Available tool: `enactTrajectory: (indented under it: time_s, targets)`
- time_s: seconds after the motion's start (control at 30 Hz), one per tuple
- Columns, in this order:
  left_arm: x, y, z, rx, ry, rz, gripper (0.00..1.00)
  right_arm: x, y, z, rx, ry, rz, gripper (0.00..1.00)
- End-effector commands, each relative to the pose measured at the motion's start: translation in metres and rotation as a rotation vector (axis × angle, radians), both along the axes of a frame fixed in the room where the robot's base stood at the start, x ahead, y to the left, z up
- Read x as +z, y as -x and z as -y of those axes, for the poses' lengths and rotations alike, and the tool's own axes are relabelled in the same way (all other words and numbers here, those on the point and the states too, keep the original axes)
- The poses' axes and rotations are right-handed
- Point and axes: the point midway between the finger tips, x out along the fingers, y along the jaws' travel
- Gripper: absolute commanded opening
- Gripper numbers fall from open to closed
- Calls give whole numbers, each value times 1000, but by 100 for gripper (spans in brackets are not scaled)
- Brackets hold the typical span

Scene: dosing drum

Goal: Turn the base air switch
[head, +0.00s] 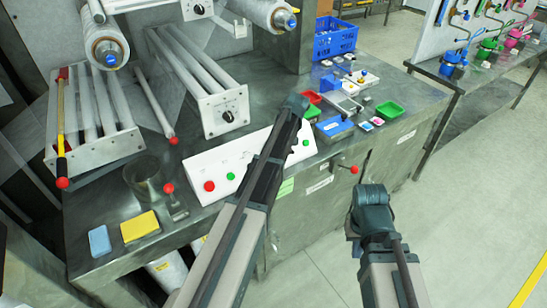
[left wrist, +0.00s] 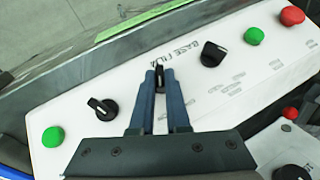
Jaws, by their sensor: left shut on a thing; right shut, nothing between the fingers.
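The white control panel (head: 204,167) lies on the metal bench, with red and green buttons and black switch knobs. In the left wrist view, the panel (left wrist: 215,93) carries printed text that seems to read "BASE FILM". My left gripper (left wrist: 160,82) is shut on a black switch knob (left wrist: 160,77) on this panel, just below the text. Another black knob (left wrist: 212,54) sits to its right and one (left wrist: 103,107) to its left. In the head view my left arm covers part of the panel and the grasped knob. My right gripper (head: 355,231) is shut and empty, in front of the bench.
Green (left wrist: 254,36) and red (left wrist: 292,16) buttons stand near the knobs; another green button (left wrist: 53,137) is at the left end. A red-knobbed lever (head: 353,169) sticks out of the bench front. A blue crate (head: 335,40) stands at the back. Floor at right is clear.

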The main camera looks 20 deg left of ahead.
Motion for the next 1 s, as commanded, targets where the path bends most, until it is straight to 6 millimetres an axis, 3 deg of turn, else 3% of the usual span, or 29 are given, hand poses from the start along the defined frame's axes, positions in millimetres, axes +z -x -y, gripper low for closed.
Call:
enactTrajectory:
  time_s: [0.83, 0.87, 1.0]
  targets:
    - [0, 1, 2, -72, -57, -86, 0, -8, 0, 0, 0, 0, 0, 0]
    - [0, 1, 2, -72, -57, -86, 16, -8, 0, 0, 0, 0, 0, 0]
    - [0, 0, 2, -73, -57, -85, 41, -8, 0, 0, 0, 0, 0, 0]
